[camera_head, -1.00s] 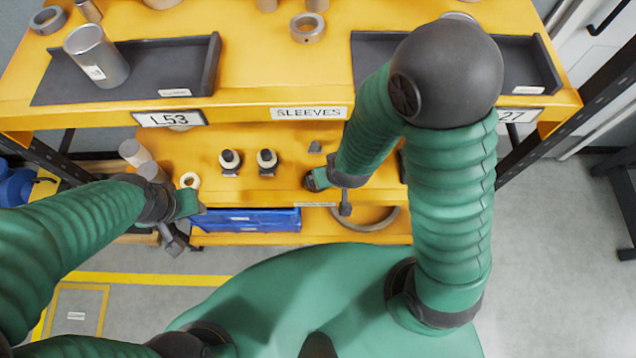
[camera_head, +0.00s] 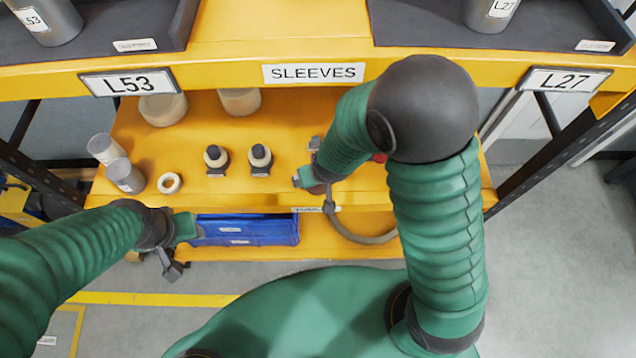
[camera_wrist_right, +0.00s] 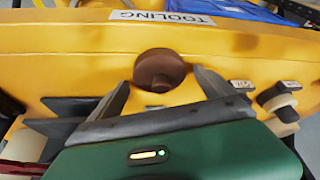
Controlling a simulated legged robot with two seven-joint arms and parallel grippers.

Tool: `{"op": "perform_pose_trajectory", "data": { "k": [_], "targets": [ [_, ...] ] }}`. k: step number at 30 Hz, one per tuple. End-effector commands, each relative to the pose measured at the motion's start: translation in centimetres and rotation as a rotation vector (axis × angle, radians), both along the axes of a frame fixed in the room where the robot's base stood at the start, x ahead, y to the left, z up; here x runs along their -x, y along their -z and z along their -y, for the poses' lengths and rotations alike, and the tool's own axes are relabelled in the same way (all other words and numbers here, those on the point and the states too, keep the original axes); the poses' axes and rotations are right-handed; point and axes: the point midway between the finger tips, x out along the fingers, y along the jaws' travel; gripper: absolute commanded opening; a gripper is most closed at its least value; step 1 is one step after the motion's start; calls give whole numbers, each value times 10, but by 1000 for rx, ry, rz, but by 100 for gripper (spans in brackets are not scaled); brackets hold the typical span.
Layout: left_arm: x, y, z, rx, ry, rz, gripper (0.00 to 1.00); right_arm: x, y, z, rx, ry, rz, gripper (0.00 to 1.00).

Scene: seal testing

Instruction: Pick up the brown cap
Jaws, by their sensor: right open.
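The brown cap (camera_wrist_right: 160,70), round and dark, stands on the yellow shelf (camera_wrist_right: 60,60), near the edge labelled TOOLING. My right gripper (camera_wrist_right: 161,82) is open, with one finger to each side of the cap in the right wrist view. I cannot tell whether either finger touches it. In the head view my right gripper (camera_head: 308,180) is over the lower shelf, right of two black-topped bottles, and the cap is mostly hidden there. My left gripper (camera_head: 172,262) hangs in front of the shelf's left part, away from the cap; its jaws are unclear.
A cream ring (camera_head: 170,183) and grey cylinders (camera_head: 126,176) are farther left. The upper shelf edge with the SLEEVES label (camera_head: 313,73) overhangs behind. A blue bin (camera_head: 245,230) sits below.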

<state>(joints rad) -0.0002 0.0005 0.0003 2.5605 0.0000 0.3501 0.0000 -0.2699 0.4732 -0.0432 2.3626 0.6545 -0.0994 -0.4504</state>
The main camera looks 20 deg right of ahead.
Motion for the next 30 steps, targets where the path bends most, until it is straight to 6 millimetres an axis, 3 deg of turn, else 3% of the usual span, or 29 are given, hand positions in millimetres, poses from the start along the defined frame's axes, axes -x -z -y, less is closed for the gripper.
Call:
{"op": "perform_pose_trajectory", "data": {
  "k": [4, 18, 30],
  "targets": [
    [0, -2, 0, 0, -1, 1, 43, 0, -2, 0, -2, -1, 1, 92],
    [0, -2, 0, 0, 0, 1, 43, 0, -2, 1, -2, -1, -1, 30],
    [0, -10, 0, 0, -1, 1, 43, -2, -9, 1, -2, 0, -2, 30]
  ]
}}
